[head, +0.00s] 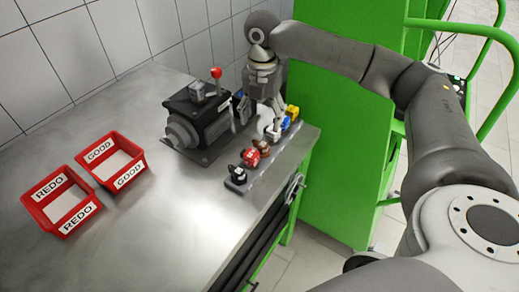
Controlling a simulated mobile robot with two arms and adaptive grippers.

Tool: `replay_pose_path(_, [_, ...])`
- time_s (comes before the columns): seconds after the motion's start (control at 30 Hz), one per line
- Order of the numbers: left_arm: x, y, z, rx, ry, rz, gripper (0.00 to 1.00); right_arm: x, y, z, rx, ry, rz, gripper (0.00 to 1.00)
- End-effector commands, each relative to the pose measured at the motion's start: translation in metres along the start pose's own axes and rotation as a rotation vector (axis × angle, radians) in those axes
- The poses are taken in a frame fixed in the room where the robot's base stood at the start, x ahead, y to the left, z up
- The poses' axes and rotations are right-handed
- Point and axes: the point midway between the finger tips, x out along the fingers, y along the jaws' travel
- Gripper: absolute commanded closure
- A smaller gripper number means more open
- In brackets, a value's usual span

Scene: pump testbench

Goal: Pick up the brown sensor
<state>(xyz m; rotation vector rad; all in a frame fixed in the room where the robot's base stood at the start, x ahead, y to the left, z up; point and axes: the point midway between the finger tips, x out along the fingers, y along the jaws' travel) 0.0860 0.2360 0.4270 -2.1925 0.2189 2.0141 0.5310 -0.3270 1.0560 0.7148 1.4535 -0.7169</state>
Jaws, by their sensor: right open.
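The brown sensor (263,146) stands in a row of small sensors near the right edge of the metal table. A red sensor (251,157) is in front of it and a white one (272,132) behind it. My right gripper (275,117) points down over the back part of this row, close to the white sensor. It is open and appears empty. I cannot tell whether its fingertips touch any sensor. The left gripper does not show.
A black sensor (237,174) stands at the front of the row; blue (285,124) and yellow (292,112) ones stand at the back. A dark pump (198,122) with a red knob stands left of the row. Red GOOD (137,150) and REDO (83,187) bins sit at left. A green cabinet (340,180) stands right.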

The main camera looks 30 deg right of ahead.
Motion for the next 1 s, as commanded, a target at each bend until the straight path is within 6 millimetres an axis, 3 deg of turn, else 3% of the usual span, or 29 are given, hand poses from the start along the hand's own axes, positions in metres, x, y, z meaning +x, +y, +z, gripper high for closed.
replay_pose_path(0.13, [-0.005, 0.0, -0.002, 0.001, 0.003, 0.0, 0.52, 0.023, -0.001, 0.0, 0.0, 0.0, -0.003, 0.34])
replay_pose_path(0.37, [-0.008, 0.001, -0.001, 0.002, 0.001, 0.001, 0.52, 0.041, 0.001, -0.001, 0.0, 0.001, -0.002, 0.34])
replay_pose_path(0.7, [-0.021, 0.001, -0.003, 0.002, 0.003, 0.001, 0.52, 0.084, 0.005, -0.003, 0.0, 0.0, -0.002, 0.34])
replay_pose_path(1.0, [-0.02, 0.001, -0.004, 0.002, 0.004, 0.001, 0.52, 0.089, 0.005, -0.003, 0.0, -0.001, 0.0, 0.36])
